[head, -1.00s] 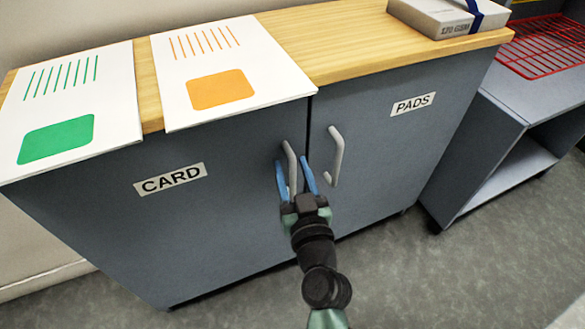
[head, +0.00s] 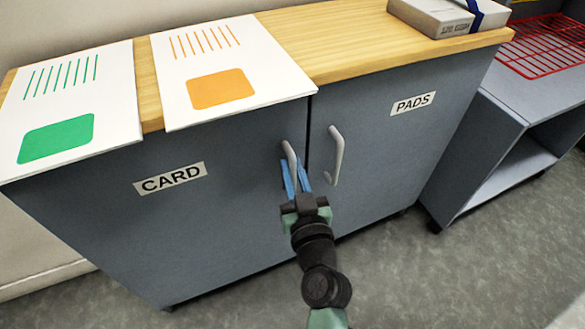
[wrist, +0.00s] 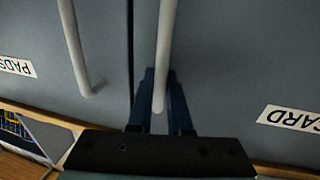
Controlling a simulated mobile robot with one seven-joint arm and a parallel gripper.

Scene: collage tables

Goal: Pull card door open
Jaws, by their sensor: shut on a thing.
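The card door (head: 215,215) is the left grey door of the cabinet, with a CARD label (head: 169,179). It looks shut, level with the pads door. Its pale bar handle (head: 290,158) stands upright near the door's right edge. My gripper (head: 295,178) is shut on the lower part of this handle, with one blue finger on each side. In the wrist view the handle (wrist: 166,50) runs down between the fingers (wrist: 160,100). The fingers hide the handle's lower end in the head view.
The pads door (head: 385,145) with its own handle (head: 335,155) is close on the right. Two printed sheets (head: 230,70) overhang the wooden top (head: 330,40). A boxed pack (head: 450,15) lies on it. An open grey shelf unit (head: 505,165) stands at right. The floor in front is clear.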

